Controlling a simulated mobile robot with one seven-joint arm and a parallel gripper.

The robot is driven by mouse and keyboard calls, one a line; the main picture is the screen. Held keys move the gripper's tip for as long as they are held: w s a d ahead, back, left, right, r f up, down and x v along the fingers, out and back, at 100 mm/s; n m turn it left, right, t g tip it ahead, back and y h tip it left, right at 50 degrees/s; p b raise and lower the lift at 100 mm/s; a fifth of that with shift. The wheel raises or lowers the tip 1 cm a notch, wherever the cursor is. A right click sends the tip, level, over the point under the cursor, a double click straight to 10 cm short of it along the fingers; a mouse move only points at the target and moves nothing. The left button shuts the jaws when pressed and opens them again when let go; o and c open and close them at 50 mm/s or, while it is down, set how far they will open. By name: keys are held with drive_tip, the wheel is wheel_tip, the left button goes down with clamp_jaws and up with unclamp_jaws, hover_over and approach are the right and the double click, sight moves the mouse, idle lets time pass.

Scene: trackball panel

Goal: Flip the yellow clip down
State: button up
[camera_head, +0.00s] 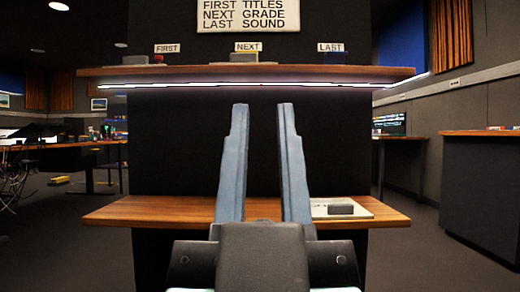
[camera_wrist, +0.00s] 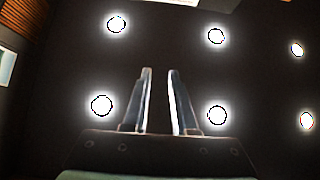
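I cannot make out a yellow clip for certain in either view. In the wrist view my gripper (camera_wrist: 160,72) shows a clear gap between the fingers, with only ceiling and lamps beyond.
A dark reddish item (camera_head: 135,60) stands under FIRST and a dark blue one (camera_head: 336,58) under LAST. The lower shelf (camera_head: 160,209) carries a white plate with a dark block (camera_head: 340,209) at right. A dark counter (camera_head: 485,190) stands right; floor is open between.

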wheel_tip(320, 180, up, 32)
drive_tip(key=p, duration=3.2)
drive_tip(key=shift+r, duration=0.15)
clamp_jaws()
drive_tip(key=shift+w, duration=0.1)
